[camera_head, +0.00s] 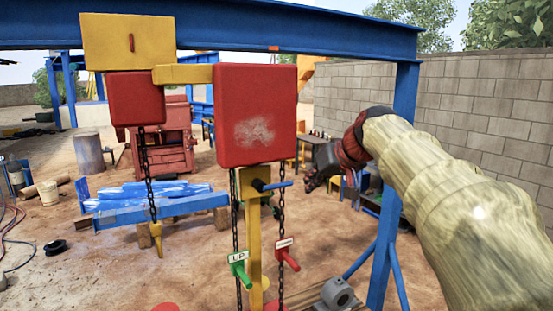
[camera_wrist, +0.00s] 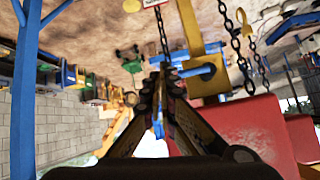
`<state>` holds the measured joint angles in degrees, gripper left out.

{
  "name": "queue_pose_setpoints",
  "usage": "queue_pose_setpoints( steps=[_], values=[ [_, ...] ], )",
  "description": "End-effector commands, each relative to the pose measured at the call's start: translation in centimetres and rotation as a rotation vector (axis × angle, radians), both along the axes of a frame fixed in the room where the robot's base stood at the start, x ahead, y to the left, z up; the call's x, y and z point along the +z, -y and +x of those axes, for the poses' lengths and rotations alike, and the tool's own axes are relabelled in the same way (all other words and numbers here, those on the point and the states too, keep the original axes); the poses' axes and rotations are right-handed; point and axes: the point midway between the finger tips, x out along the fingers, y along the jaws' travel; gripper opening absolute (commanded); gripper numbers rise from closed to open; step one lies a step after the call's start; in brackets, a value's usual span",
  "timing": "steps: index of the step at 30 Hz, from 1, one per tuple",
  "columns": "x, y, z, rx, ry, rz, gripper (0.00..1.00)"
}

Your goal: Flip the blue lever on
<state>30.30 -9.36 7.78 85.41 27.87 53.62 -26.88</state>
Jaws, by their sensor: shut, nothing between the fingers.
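The blue lever (camera_head: 277,185) sticks out to the right from a small box on the yellow post (camera_head: 254,225), below the large red box (camera_head: 256,110). In the head view my gripper (camera_head: 308,184) is just right of the lever's tip, at about its height, with a small gap in the picture. In the wrist view, which is upside down, my closed fingertips (camera_wrist: 160,70) lie beside the blue lever (camera_wrist: 197,71) on its yellow box (camera_wrist: 208,84). My gripper is shut and empty. I cannot tell the depth gap between fingertips and lever.
Chains hang beside the post, near a green handle marked UP (camera_head: 239,268) and a red handle (camera_head: 287,254). A blue frame post (camera_head: 393,205) stands behind my arm. A yellow hook (camera_head: 158,240) hangs left. Sandy ground lies below.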

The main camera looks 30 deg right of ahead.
Motion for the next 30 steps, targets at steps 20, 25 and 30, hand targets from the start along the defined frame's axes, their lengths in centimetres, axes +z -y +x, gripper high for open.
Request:
queue_pose_setpoints(
  steps=[20,25,30],
  values=[
    [5.5,-1.5,1.2,0.161,0.112,-0.147,0.00],
    [5.0,-1.5,2.0,0.160,0.110,-0.145,0.00],
    [3.6,-1.7,4.2,0.161,0.108,-0.144,0.00]
  ],
)
